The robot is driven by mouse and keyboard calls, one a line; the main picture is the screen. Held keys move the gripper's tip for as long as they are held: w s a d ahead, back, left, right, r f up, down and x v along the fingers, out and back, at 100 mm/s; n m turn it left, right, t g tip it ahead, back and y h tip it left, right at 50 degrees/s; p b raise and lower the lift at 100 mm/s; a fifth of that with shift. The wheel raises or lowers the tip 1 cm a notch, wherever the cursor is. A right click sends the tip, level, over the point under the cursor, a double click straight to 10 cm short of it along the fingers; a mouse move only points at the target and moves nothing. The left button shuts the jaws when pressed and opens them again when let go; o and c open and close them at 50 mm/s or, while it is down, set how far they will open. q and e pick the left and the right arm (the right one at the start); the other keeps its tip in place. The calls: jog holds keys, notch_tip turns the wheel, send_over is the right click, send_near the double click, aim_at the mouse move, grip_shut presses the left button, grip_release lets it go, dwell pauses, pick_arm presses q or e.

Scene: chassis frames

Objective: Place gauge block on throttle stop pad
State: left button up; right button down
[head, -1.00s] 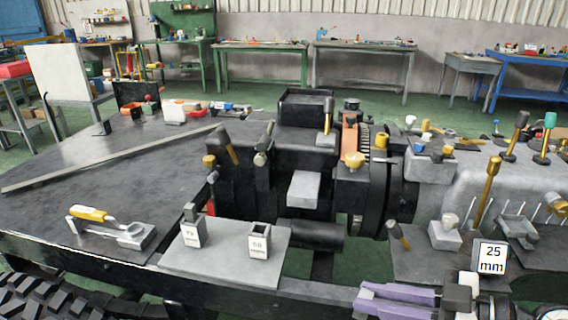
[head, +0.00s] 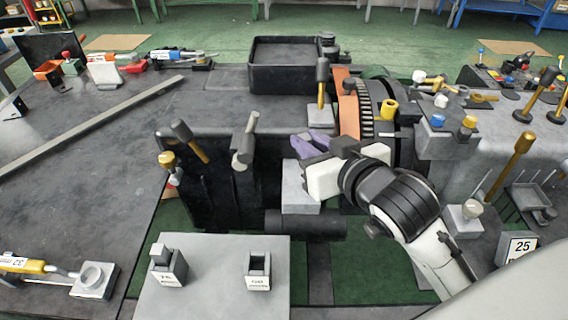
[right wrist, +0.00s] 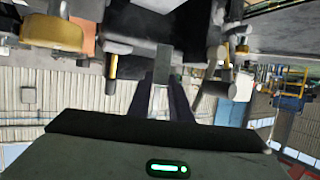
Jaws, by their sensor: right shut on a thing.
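My right gripper (head: 308,145) reaches in from the lower right with its purple fingers over the engine's middle. In the right wrist view the fingers (right wrist: 161,80) are shut on a small grey gauge block (right wrist: 161,64). In the head view the block is hard to tell apart from the fingers. A light grey block-shaped pad (head: 301,201), likely the throttle stop pad, lies just below the gripper, partly covered by it. I cannot tell whether the gauge block touches it. My left gripper is not in view.
Stands labelled 75 (head: 168,268) and 50 (head: 258,272) sit on a grey plate (head: 210,300) in front. A 25 mm label (head: 520,248) is at the right, partly covered by my arm. Levers (head: 322,85) and a black tray (head: 290,65) stand close behind the gripper.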

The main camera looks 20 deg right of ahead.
jog(key=shift+w+r, duration=0.15)
jog(key=shift+w, duration=0.2)
jog(key=shift+h, duration=0.3)
notch_tip(320, 180, down, 6)
jog(key=b, duration=0.3)
jog(key=shift+s+d+r, duration=0.1)
jog(key=shift+d, duration=0.05)
notch_tip(320, 180, down, 3)
jog(key=shift+f+b, duration=0.2)
jog(key=shift+b, duration=0.3)
jog(key=shift+f, duration=0.15)
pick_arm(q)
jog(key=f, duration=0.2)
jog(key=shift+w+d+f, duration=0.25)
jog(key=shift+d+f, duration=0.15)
